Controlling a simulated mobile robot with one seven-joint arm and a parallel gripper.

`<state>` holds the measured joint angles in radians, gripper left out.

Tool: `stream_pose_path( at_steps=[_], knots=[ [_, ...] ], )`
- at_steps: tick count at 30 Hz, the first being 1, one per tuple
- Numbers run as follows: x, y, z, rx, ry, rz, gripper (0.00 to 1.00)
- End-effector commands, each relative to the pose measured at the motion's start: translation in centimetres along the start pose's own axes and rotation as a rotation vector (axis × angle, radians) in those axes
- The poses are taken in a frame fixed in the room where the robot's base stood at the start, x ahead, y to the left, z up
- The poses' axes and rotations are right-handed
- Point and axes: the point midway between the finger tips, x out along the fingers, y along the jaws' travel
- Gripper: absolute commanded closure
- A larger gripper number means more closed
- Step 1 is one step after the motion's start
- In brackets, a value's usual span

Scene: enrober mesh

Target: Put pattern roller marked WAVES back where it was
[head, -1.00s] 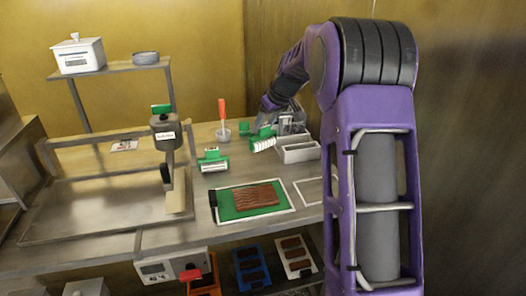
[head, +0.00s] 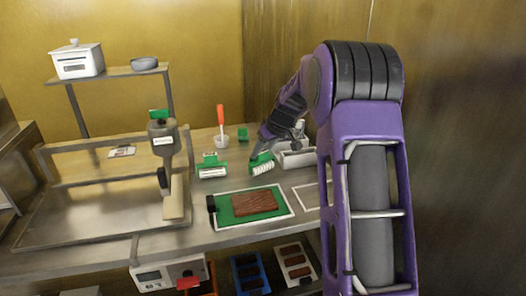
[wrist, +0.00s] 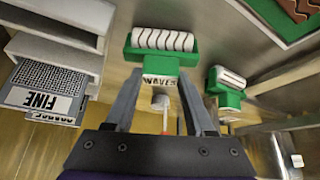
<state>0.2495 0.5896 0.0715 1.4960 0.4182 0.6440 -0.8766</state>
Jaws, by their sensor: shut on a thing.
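The WAVES pattern roller has a green body and a white drum with dark wavy lines. It shows in the head view (head: 262,166) and in the wrist view (wrist: 162,42), where its label reads WAVES. The drum end points away from the wrist. Whether the roller touches the bench cannot be told. A second green-and-white roller (head: 212,168) stands to its left, also in the wrist view (wrist: 228,85).
A green mat (head: 228,212) with a brown slab (head: 254,202) lies in front. Grey bins (head: 297,159) stand right of the roller. A plate marked FINE (wrist: 42,98) is beside them. A small green block (head: 243,134) and a cup with a red-handled tool (head: 221,140) are behind.

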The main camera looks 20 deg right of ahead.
Motion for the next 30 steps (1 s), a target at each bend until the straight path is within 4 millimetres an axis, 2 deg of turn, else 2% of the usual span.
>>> stream_pose_path(
  at_steps=[4, 5, 8, 9, 13, 30],
  knots=[
    [0.84, 0.01, 0.77, 0.001, -0.009, -0.003, 0.94],
    [0.93, 0.0, 0.84, 0.001, -0.01, -0.003, 1.0],
    [0.93, -0.03, 0.91, 0.002, -0.013, -0.005, 1.0],
    [1.02, -0.04, 1.02, 0.002, -0.015, -0.006, 0.41],
    [1.04, -0.06, 1.03, 0.002, -0.015, -0.006, 0.17],
    [1.04, -0.31, 0.89, 0.0, -0.014, -0.01, 0.16]
  ],
)
